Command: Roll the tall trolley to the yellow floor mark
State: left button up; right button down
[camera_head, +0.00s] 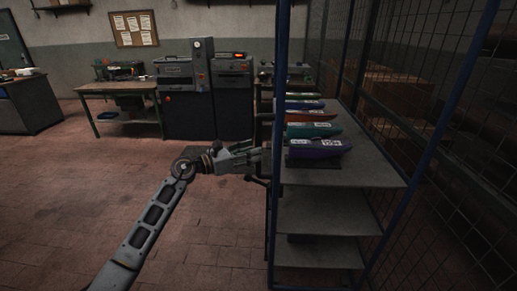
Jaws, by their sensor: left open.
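The tall trolley (345,212) fills the middle right of the head view, close to me. It has blue upright posts and grey shelves, and it stands upright. My left gripper (258,158) is open at the trolley's left side, close to the near left post and a dark bar there. I cannot tell whether it touches them. My right gripper is not in view. No yellow floor mark shows in this view. The trolley hides the floor behind it.
Several coloured shoe-shaped pieces (318,147) lie on the trolley's upper shelf. A wire mesh fence (440,130) runs along the right, with brown boxes behind it. Grey machines (190,95) and a workbench (115,87) stand at the back. The tiled floor at left is clear.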

pick_arm(q)
jog(key=shift+x, duration=1.8)
jog(key=shift+c, duration=0.3)
grip_shut()
